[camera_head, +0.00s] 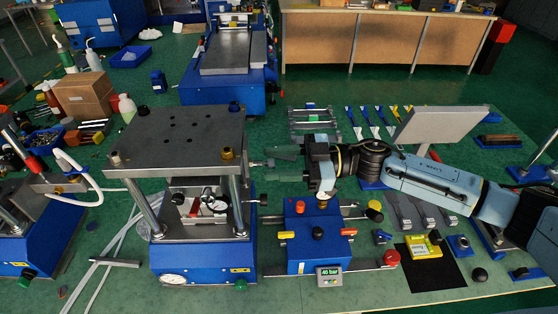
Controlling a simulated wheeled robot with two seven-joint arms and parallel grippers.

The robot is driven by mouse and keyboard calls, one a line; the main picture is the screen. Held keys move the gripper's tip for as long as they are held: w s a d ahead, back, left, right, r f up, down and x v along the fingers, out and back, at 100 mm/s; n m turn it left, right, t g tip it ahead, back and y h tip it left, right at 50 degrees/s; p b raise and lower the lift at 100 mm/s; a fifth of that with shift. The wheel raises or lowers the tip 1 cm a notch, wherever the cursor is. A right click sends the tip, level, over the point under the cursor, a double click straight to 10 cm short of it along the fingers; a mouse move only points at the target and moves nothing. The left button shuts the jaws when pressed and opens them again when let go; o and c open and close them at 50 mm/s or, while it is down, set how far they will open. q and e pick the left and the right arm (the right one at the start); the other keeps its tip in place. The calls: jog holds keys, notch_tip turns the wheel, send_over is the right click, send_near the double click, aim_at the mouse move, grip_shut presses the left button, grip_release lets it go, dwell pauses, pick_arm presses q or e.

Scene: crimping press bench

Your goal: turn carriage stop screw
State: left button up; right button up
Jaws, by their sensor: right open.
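The crimping press (175,140) is a blue-based machine with a grey top plate on posts, left of centre. My right gripper (270,164) comes in from the right, its greenish fingers pointing left at the press's right side. The fingers are apart, with a small metal piece (256,163) near their tips; I cannot tell whether they touch it. A dark knob (263,200) sticks out of the press's right side below the gripper. I cannot tell for certain which of these is the carriage stop screw. My left gripper is not in view.
A blue control box (318,240) with coloured knobs and a pressure display (329,276) stands below my right arm. A tilted grey panel (438,124) stands behind the arm. A yellow block (424,247) lies on a black mat.

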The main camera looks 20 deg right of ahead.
grip_shut()
jog(key=shift+n, duration=0.3)
jog(key=n+b, duration=0.7)
jog(key=n, duration=1)
jog(key=shift+f, duration=0.1)
dwell(0.5)
